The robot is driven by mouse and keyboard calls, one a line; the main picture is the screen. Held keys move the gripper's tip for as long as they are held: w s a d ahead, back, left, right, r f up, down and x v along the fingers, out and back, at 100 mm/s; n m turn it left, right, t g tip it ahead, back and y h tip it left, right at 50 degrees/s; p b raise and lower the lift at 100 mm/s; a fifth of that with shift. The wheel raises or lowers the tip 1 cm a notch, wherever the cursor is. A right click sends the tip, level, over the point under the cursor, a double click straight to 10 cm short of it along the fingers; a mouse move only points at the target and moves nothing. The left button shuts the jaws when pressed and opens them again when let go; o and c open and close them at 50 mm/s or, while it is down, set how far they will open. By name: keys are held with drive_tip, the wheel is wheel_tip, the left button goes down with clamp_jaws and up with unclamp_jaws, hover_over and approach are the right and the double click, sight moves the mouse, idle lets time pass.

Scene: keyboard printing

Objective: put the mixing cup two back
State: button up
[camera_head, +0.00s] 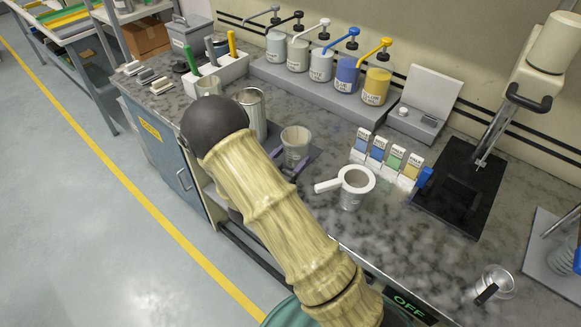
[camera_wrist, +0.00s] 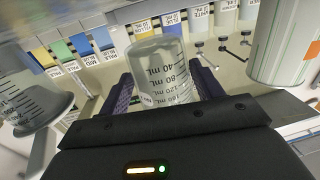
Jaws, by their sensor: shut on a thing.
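My gripper (camera_head: 288,168) is shut on a clear graduated cup (camera_head: 296,142), with a purple finger on either side of it. I take this cup for mixing cup two, though no number is readable. In the wrist view the cup (camera_wrist: 163,72) sits between the purple fingers (camera_wrist: 163,95), its mL marks facing the camera. My arm hides part of the counter below the cup, and I cannot tell whether its base touches the counter. A second graduated cup (camera_head: 351,201) stands to the right under a white-handled ring (camera_head: 357,178); it also shows in the wrist view (camera_wrist: 32,98).
Colour cards (camera_head: 388,157) and pump bottles (camera_head: 321,64) stand behind. A black stand base (camera_head: 463,190) is at right. Front-right counter (camera_head: 420,250) is mostly clear.

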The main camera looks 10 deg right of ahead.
sight(290, 166)
drive_tip(key=shift+f, duration=0.1)
drive_tip(key=shift+f, duration=1.95)
drive_tip(key=shift+f, duration=0.1)
drive_tip(key=shift+f, duration=0.1)
drive_tip(key=o, duration=1.4)
drive_tip(key=shift+r+p, duration=0.3)
drive_tip(key=shift+r, duration=0.05)
drive_tip(key=b+v, duration=0.2)
drive_tip(key=v, duration=1)
